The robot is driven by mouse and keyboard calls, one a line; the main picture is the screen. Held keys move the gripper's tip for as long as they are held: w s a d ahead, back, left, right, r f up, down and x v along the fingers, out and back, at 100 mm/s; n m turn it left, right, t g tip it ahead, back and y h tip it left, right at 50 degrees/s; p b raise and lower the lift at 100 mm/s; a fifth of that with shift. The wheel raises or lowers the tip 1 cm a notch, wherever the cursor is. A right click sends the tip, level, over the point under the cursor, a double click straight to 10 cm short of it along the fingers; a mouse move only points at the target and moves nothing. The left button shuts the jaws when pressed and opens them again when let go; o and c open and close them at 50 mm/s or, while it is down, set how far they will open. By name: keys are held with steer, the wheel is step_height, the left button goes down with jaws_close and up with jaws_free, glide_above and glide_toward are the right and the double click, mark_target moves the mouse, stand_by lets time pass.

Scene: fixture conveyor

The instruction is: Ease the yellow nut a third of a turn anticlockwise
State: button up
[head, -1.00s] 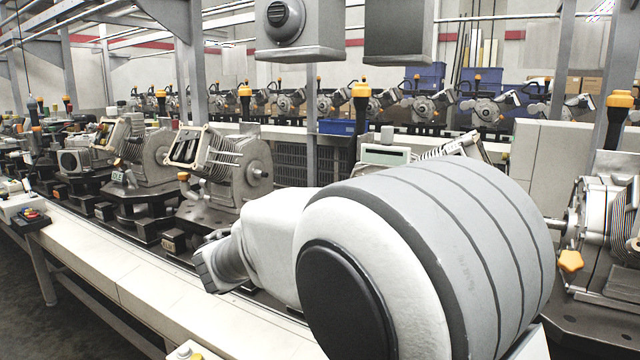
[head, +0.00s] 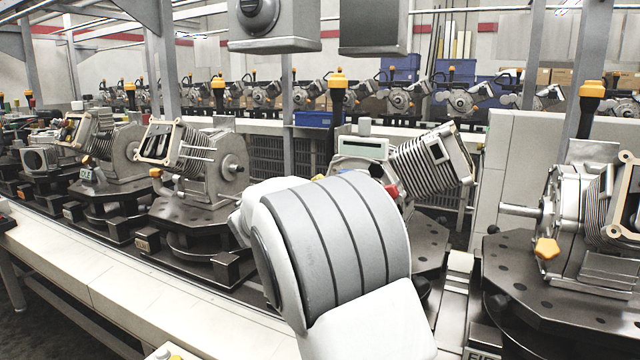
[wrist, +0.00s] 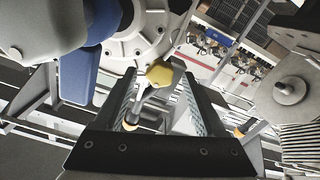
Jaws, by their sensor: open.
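In the wrist view the yellow nut (wrist: 160,74) sits just beyond and between the tips of my gripper (wrist: 161,82). The two dark fingers stand apart, one on each side, and I see no clear contact with the nut. A pale stem with an orange-tan end (wrist: 131,124) runs below the nut, between the fingers. A round grey metal housing (wrist: 138,38) lies behind the nut. In the head view my arm hides my gripper and whatever is in front of it. Another yellow knob (head: 546,248) shows on the right engine there.
A finned engine (head: 428,165) stands tilted on its fixture right behind my arm. More engines on dark round fixtures stand left (head: 205,165) and right (head: 575,210). In the wrist view a blue part (wrist: 88,75) is close on the left and a finned grey body (wrist: 290,100) on the right.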

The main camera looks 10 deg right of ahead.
steer(key=shift+x, duration=1.95)
jaws_close()
